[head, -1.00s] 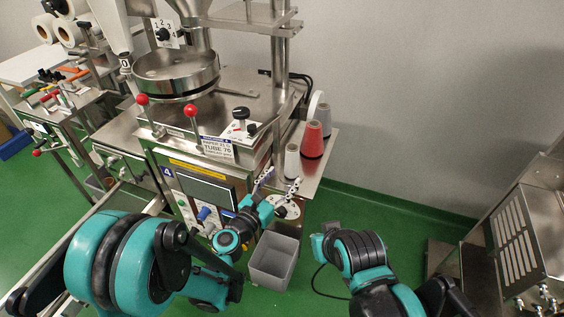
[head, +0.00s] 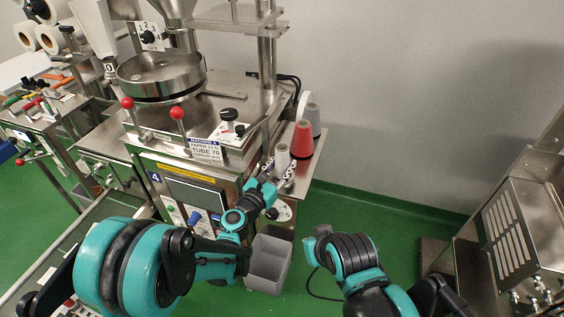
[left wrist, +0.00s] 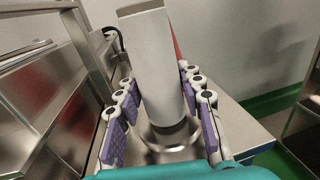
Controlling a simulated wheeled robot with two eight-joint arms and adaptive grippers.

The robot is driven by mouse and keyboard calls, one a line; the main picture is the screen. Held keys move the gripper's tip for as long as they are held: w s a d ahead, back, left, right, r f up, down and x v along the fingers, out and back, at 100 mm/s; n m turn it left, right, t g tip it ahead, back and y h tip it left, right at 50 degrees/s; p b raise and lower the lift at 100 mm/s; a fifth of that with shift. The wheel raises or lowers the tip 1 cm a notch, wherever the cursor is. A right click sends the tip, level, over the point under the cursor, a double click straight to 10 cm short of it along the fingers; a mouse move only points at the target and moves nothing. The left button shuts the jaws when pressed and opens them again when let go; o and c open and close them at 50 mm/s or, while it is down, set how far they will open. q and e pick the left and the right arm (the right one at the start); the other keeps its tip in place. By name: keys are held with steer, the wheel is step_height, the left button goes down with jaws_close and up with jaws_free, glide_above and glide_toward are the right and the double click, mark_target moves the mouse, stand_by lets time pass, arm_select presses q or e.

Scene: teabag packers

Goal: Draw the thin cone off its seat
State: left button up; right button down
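The thin cone is a slim pale grey-white spool (head: 282,157) standing upright at the front of the steel side shelf, beside the red cone. In the left wrist view the thin cone (left wrist: 153,65) rises between my fingers, above a round shiny base. My left gripper (head: 279,173) is at the thin cone, its fingers open on either side. The purple pads are close to the cone's sides; I cannot tell whether they touch. The cone's lower part is partly hidden in the head view. My right gripper (head: 318,243) is low, right of the grey bin, with its fingers unclear.
The red cone (head: 302,139) and a grey cone (head: 312,118) stand just behind on the shelf (head: 318,150). The packing machine with its screen (head: 196,194) is to the left. A grey bin (head: 268,265) stands below. Open green floor lies to the right.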

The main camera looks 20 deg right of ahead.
arm_select(q)
steer(key=shift+c, duration=0.6)
steer(key=shift+r, duration=0.1)
step_height(320, 180, up, 11)
steer(key=p, duration=0.5)
steer(key=shift+r, duration=0.15)
